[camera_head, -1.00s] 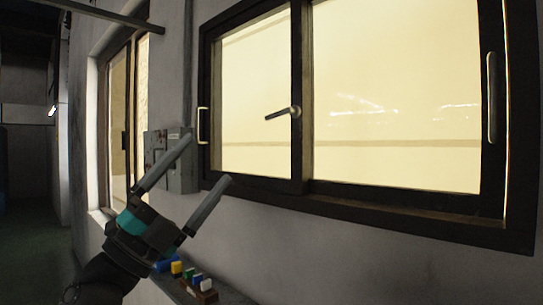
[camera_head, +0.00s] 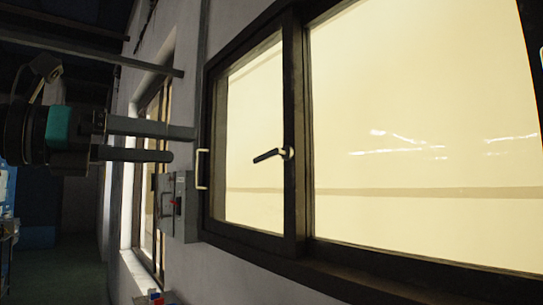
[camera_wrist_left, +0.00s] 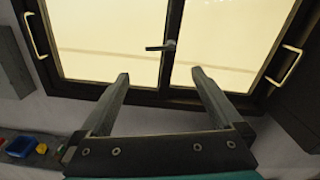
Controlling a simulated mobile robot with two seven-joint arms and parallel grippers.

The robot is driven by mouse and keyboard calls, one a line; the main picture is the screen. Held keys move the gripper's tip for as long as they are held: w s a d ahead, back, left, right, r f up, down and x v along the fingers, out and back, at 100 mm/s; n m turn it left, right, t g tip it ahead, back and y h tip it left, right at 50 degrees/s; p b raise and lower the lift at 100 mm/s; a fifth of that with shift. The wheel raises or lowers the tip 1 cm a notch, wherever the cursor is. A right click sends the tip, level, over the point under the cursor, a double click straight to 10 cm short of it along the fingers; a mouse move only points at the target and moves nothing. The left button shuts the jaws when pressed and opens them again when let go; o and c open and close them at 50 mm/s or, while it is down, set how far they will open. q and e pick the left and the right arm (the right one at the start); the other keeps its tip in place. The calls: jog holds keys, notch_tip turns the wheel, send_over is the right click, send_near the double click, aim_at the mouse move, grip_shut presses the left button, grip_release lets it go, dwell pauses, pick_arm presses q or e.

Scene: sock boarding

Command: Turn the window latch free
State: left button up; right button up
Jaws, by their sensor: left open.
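The window latch (camera_head: 268,156) is a short dark lever with a pale round pivot on the window's middle post. Its lever points left and slightly down in the head view. It also shows in the wrist view (camera_wrist_left: 155,48), pointing left. The dark-framed window (camera_head: 295,225) has bright yellowish panes. My left gripper (camera_head: 183,145) is open and empty, its two grey fingers pointing right, left of the latch in the head view. In the wrist view the fingertips (camera_wrist_left: 160,75) appear below the latch, one on each side, apart from it. My right gripper is out of view.
A pale pull handle (camera_head: 202,168) sits on the window's left frame. A grey wall box (camera_head: 178,205) is below my left gripper in the picture. A horizontal bar (camera_head: 120,59) runs above it. Small coloured items, including a blue bin (camera_wrist_left: 20,147), sit low at the left.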

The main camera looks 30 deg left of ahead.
aim_at(264, 155)
pick_arm(q)
jog(key=p+x, duration=0.7)
jog(key=x, duration=0.6)
jog(key=shift+w+d+r, duration=0.1)
jog(key=shift+w+d, duration=0.05)
jog(key=shift+w, duration=0.1)
jog(key=shift+w+d, duration=0.2)
jog(key=shift+w, duration=0.3)
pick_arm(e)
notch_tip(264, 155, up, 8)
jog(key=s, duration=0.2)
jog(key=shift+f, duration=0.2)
pick_arm(q)
jog(key=shift+c, duration=0.2)
jog(key=c, duration=1)
jog(key=shift+r+m, duration=0.2)
jog(key=shift+m, duration=1.1)
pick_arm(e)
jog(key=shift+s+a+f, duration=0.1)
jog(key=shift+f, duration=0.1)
pick_arm(q)
jog(key=o, duration=1)
jog(key=shift+o, duration=0.2)
